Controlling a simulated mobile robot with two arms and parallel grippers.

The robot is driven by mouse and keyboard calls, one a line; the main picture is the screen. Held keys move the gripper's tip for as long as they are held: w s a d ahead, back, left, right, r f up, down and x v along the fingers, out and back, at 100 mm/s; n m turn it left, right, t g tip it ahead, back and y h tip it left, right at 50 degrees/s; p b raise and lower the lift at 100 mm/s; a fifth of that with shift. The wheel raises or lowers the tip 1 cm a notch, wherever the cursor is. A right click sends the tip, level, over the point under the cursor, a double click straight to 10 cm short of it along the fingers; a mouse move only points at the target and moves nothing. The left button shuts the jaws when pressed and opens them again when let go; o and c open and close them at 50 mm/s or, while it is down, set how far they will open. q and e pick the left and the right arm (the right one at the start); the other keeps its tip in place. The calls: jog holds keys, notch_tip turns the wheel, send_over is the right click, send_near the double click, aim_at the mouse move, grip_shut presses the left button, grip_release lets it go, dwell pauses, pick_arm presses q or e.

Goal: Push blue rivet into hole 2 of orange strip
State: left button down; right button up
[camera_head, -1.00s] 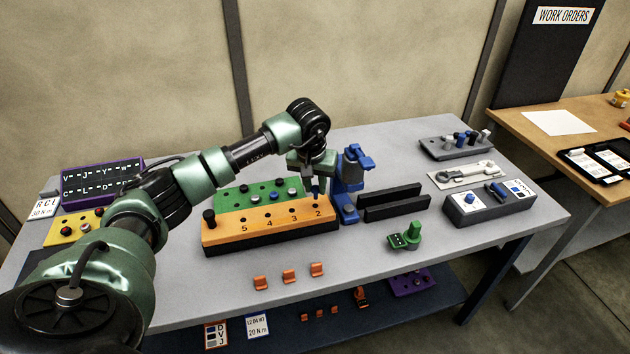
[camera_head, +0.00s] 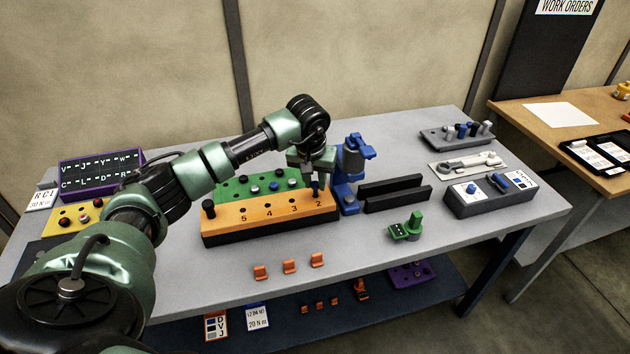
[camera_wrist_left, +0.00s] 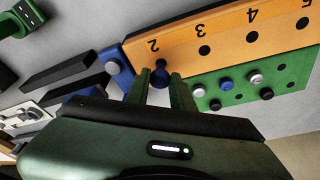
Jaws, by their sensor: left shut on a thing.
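The orange strip (camera_head: 262,216) lies on a dark base on the grey table, with numbered holes. It also shows in the left wrist view (camera_wrist_left: 228,43). My left gripper (camera_head: 316,186) is at the strip's right end, just above the number 2. The rivet stands at the strip's edge by hole 2. The fingers mostly hide the hole, so how deep the rivet sits cannot be told. My right gripper is not in view.
A green strip (camera_head: 233,188) with several rivets lies behind the orange one. A blue clamp (camera_head: 349,172) stands close to the right of my gripper. Dark rails (camera_head: 395,200) lie further right. Orange clips (camera_head: 289,267) lie in front.

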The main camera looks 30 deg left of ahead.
pick_arm(q)
jog(key=shift+f+b, duration=1.05)
jog(key=shift+f, duration=0.25)
jog(key=c, duration=1.1)
grip_release()
jog(key=shift+r, duration=0.1)
jog(key=b+v, duration=0.2)
jog(key=v, duration=0.5)
jog(key=shift+s+r, duration=0.1)
jog(key=shift+r, duration=0.2)
